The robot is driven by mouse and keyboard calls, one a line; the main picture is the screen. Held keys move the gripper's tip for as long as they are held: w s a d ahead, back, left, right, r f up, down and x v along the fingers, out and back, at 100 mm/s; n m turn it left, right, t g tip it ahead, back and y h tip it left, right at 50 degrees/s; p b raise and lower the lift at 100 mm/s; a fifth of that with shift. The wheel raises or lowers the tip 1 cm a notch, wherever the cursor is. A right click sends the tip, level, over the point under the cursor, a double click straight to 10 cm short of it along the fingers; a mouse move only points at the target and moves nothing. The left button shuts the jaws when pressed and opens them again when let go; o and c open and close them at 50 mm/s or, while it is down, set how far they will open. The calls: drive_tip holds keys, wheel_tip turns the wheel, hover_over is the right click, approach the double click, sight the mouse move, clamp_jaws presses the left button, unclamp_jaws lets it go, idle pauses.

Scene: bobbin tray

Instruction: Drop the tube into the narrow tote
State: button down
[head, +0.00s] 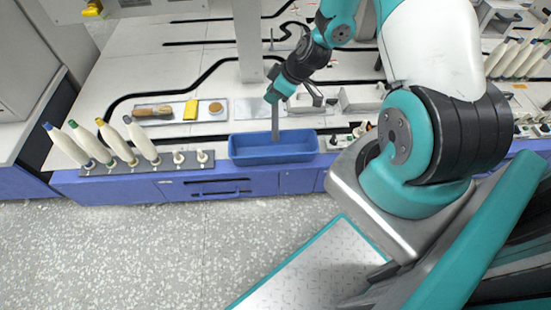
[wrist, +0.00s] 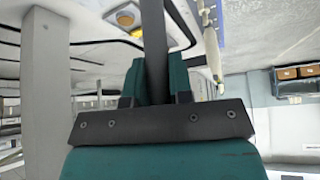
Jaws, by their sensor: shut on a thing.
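My gripper (head: 275,97) is shut on a grey tube (head: 275,120), which hangs upright below the fingers. The wrist view shows the dark tube (wrist: 154,45) between the two green fingers of my gripper (wrist: 156,82). The narrow tote (head: 273,152) is a long blue open box at the front edge of the bench. In the head view the tube's lower end overlaps the tote's opening. I cannot tell whether the tip is above the rim or a little inside. The tote does not show clearly in the wrist view.
A rack (head: 150,165) with several tilted white bobbins stands left of the tote. Small fittings (head: 345,137) sit right of the tote. A grey post (head: 247,45) rises behind.

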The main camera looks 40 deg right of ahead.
sight(274, 108)
drive_tip(key=shift+f+b, duration=2.25)
drive_tip(key=shift+f, duration=0.75)
drive_tip(key=c, duration=0.9)
unclamp_jaws()
drive_tip(key=shift+c, duration=0.2)
drive_tip(key=shift+d+r, duration=0.1)
drive_tip(key=p+v, duration=0.4)
drive_tip(key=v, duration=1.3)
drive_tip(key=shift+r, duration=0.1)
